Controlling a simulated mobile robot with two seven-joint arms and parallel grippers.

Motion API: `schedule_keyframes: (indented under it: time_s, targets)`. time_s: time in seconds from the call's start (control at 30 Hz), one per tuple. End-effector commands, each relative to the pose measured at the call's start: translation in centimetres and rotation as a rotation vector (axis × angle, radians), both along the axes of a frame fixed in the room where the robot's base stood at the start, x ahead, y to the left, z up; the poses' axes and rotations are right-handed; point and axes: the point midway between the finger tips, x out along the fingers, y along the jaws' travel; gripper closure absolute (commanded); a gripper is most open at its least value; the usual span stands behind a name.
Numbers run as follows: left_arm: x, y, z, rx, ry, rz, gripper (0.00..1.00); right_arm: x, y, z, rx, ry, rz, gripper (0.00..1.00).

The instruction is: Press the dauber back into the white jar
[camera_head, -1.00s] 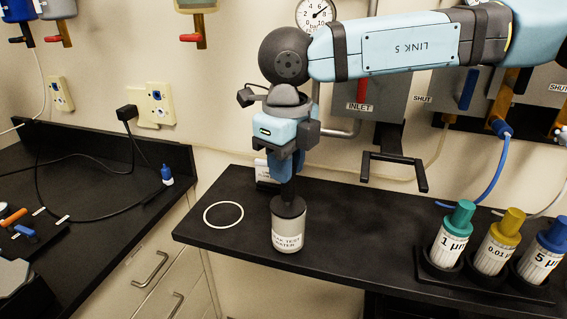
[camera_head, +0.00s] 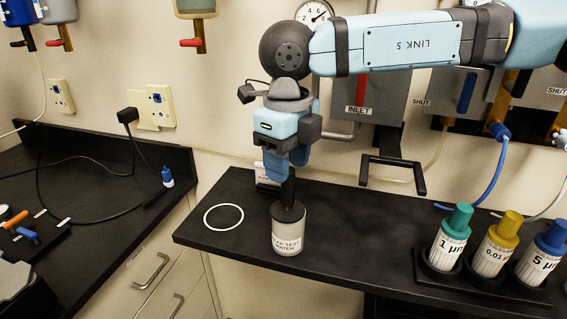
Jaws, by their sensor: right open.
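The white jar (camera_head: 288,236) with a printed label stands upright on the black bench, near its front edge. The dauber (camera_head: 288,207), black with a thin upright handle and a wide dark cap, sits at the jar's mouth. I cannot tell how firmly it is seated. My right gripper (camera_head: 288,174) points down directly above the jar. Its blue fingers are apart around or just above the top of the dauber's handle. My left gripper is not in view.
A white ring marking (camera_head: 223,217) lies left of the jar. A rack (camera_head: 440,275) with teal-, yellow- and blue-capped bottles stands at the right. A small white label stand (camera_head: 266,175) is behind the gripper. A black bracket (camera_head: 393,172) hangs off the wall panel. Bench space between jar and rack is clear.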

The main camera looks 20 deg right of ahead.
Motion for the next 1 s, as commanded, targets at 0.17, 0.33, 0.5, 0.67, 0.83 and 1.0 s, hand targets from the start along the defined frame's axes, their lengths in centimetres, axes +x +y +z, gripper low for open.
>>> schedule_keyframes:
  time_s: [0.17, 0.33, 0.5, 0.67, 0.83, 1.0]
  targets:
    - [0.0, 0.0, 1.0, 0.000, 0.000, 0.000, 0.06, 0.1, 0.0, 2.0, 0.001, 0.003, -0.003, 0.53]
    - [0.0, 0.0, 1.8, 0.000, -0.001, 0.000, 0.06, 0.0, 0.0, 3.8, 0.002, 0.001, -0.001, 0.53]
    - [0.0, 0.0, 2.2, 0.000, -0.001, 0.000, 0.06, 0.0, 0.1, 4.8, 0.001, -0.001, 0.000, 0.53]
    - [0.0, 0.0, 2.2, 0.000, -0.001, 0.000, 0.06, 0.0, 0.1, 4.9, 0.000, -0.002, 0.000, 0.53]
    - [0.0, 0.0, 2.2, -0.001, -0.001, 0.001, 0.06, 0.0, 0.1, 4.9, 0.000, -0.002, 0.000, 0.53]
    - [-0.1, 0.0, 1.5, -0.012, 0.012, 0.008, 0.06, 0.0, 0.1, 5.2, 0.002, -0.004, 0.000, 0.53]
